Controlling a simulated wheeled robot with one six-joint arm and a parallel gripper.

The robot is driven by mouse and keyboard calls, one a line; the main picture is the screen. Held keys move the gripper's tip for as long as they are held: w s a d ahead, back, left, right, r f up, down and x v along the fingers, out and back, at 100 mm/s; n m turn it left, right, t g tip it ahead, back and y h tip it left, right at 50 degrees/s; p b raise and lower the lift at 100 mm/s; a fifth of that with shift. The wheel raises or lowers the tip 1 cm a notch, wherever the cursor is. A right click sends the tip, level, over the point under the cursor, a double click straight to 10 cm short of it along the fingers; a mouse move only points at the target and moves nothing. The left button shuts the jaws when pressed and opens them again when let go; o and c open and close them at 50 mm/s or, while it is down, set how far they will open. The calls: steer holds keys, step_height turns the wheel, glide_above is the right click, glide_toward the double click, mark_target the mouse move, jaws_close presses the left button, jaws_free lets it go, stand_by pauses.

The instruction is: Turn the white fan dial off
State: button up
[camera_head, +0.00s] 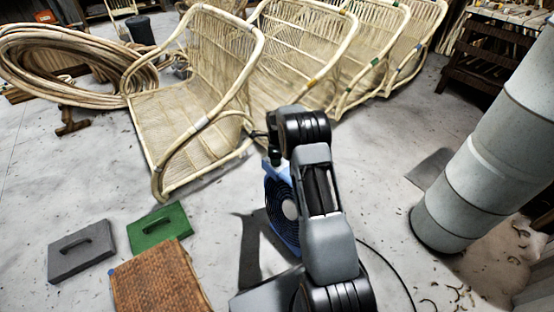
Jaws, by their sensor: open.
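A blue fan (271,194) with a dark round grille and a pale centre stands on the floor, partly hidden behind my arm. I cannot make out its white dial; it is hidden or too small to see. My gripper (274,158) is a small dark shape at the end of my arm, near the top of the fan. It is open, with nothing seen between its fingers. I cannot tell whether it touches the fan.
Several rattan chairs (190,106) stand behind the fan, with a coil of rattan (70,62) at left. A grey box (80,252), a green box (160,228) and a woven brown block (160,280) lie front left. A grey pipe (485,150) rises at right. A black cable crosses the floor.

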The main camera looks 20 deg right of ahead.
steer(key=shift+f, duration=0.2)
steer(key=c, duration=0.9)
